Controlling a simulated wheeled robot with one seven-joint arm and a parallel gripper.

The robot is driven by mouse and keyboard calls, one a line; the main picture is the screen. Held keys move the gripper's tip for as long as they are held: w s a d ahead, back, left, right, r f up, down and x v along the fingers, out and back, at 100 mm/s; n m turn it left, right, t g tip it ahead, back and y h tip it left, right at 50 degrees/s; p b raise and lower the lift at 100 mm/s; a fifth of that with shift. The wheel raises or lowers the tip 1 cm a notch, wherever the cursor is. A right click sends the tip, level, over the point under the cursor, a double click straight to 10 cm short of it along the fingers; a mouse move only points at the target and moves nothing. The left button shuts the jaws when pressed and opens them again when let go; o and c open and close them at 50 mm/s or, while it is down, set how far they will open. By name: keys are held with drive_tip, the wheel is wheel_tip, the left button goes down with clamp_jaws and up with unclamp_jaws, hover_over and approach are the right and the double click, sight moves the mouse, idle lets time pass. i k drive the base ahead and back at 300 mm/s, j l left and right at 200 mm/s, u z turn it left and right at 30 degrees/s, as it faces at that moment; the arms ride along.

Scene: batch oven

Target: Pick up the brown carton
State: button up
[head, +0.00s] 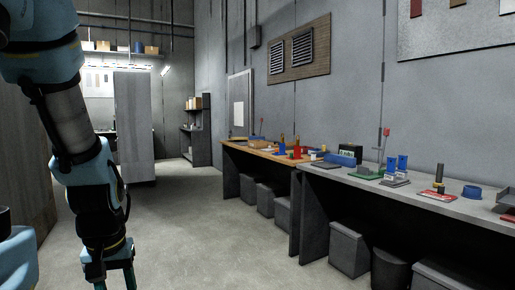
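Small brown boxes (151,50) stand on a high shelf on the far back wall. More brown boxes (194,103) sit on a dark shelf unit beside the far doorway. I cannot tell which of these is the brown carton. My gripper (114,282) hangs low at the bottom left, far from all of them. Its two fingers are apart with nothing visible between them, and the tips run to the picture's lower edge.
A long workbench (315,177) with small tools and coloured parts runs along the right wall, with grey bins (348,250) beneath. A tall grey cabinet (134,128) stands at the back left. The concrete floor (205,225) between is clear.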

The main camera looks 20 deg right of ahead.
sight(256, 144)
drive_tip(key=i+l+z, duration=0.3)
drive_tip(key=i, duration=0.6)
drive_tip(key=i+z, duration=0.35)
drive_tip(key=i, duration=5.8)
drive_tip(key=i+l, duration=0.35)
drive_tip(key=l, duration=0.1)
